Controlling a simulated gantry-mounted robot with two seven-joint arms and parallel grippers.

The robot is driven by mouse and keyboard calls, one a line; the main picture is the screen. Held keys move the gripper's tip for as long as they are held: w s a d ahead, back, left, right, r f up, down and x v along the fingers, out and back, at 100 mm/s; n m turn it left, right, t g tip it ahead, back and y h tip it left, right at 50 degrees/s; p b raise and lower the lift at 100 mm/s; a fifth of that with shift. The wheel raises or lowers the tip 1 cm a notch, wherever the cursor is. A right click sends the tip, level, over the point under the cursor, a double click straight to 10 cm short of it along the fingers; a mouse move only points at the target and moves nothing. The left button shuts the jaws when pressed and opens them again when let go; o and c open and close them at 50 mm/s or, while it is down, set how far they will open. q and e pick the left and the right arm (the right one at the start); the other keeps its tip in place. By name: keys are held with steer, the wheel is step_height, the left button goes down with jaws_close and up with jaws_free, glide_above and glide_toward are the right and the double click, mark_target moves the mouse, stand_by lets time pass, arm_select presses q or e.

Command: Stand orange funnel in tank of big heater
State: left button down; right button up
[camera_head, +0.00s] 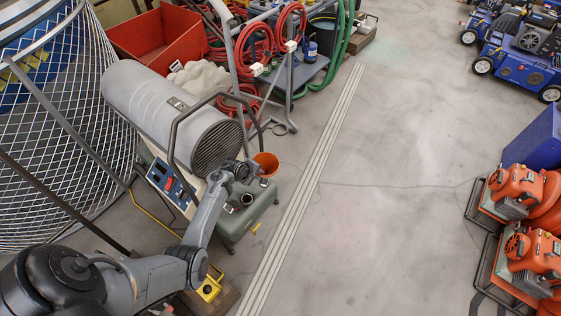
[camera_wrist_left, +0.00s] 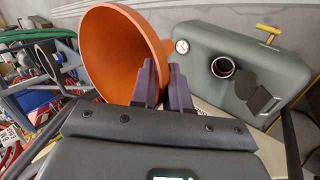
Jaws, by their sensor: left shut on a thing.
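The orange funnel (camera_head: 266,160) is held by my left gripper (camera_head: 258,175) beside the big heater's tank (camera_head: 262,205). In the left wrist view the funnel (camera_wrist_left: 108,45) is large and tilted, its wide mouth partly facing the camera. The green tank (camera_wrist_left: 195,45) has an open round filler neck (camera_wrist_left: 222,67), with a dark cap (camera_wrist_left: 262,98) swung to the side. The big heater (camera_head: 165,105) is a grey cylinder above the tank. My right gripper is not in view.
A bent tube handle (camera_head: 176,130) rises around the heater's front. A wire-mesh cage (camera_head: 60,120) stands at the left. Red hoses and a metal stand (camera_head: 290,75) are behind the funnel. Orange machines (camera_head: 518,185) stand far right. The floor between is clear.

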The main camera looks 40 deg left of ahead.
arm_select(q)
steer(key=shift+n+y, duration=0.6)
steer(key=shift+n, duration=0.3)
steer(key=s+a+f+b, duration=0.1)
steer(key=s+f+b, duration=0.2)
steer(key=f, duration=0.1)
steer(key=s+a+f+b, duration=0.2)
steer(key=s+f, duration=0.1)
steer(key=f, duration=0.1)
steer(key=s+a+f+b, duration=0.1)
steer(key=s+f+b, duration=0.2)
steer(key=f, duration=0.2)
steer(key=shift+a+b, duration=0.3)
steer(key=shift+a, duration=0.1)
steer(key=shift+d, duration=0.1)
steer(key=shift+d+p, duration=0.15)
steer(key=shift+p, duration=0.4)
steer(key=shift+p, duration=0.35)
steer(key=shift+f, duration=0.1)
